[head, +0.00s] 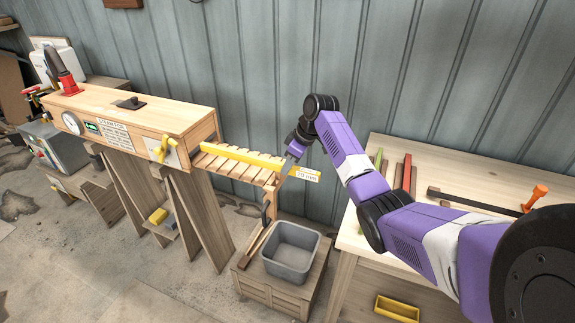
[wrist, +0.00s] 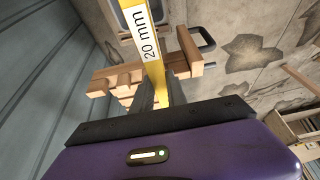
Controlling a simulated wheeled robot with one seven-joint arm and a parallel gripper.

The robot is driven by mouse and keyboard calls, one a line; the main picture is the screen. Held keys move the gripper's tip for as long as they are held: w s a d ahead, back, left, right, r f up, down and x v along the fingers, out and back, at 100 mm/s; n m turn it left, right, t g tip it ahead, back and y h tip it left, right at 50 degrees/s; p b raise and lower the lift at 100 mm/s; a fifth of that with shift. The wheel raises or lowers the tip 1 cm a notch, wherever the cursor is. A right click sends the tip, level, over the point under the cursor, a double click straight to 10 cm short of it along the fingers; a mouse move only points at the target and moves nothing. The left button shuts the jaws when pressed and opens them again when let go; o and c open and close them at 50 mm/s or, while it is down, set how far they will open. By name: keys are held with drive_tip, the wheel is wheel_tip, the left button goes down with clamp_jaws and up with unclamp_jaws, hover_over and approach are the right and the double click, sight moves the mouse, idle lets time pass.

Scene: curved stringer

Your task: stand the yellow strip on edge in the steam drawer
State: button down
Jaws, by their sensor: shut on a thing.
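The yellow strip (head: 246,158) lies lengthwise over the slatted steam drawer (head: 240,175), which is pulled out of the right end of the steam box (head: 140,115). Its right end, with a white "20 mm" tag, sticks out past the drawer's end. My gripper (head: 294,150) is shut on the strip near that end. In the wrist view the strip (wrist: 157,72) runs up from between the fingers (wrist: 154,98), with the drawer's wooden end (wrist: 110,82) behind it. I cannot tell whether the strip touches the slats.
A grey bin (head: 290,252) stands on a wooden crate below the drawer. The workbench (head: 450,168) at right holds several strips, a dark bar and an orange-handled clamp (head: 535,198). A grey wall (head: 290,70) runs behind. A yellow tray (head: 397,308) sits low at right.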

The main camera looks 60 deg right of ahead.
sight(295, 167)
drive_tip(key=shift+f+b, duration=1.25)
drive_tip(key=shift+f, duration=1.6)
drive_tip(key=c, duration=1.3)
unclamp_jaws()
drive_tip(key=shift+o, duration=0.2)
drive_tip(key=b+v, duration=0.1)
drive_tip(key=v, duration=0.6)
drive_tip(key=shift+s+r, duration=0.2)
drive_tip(key=shift+r, duration=0.2)
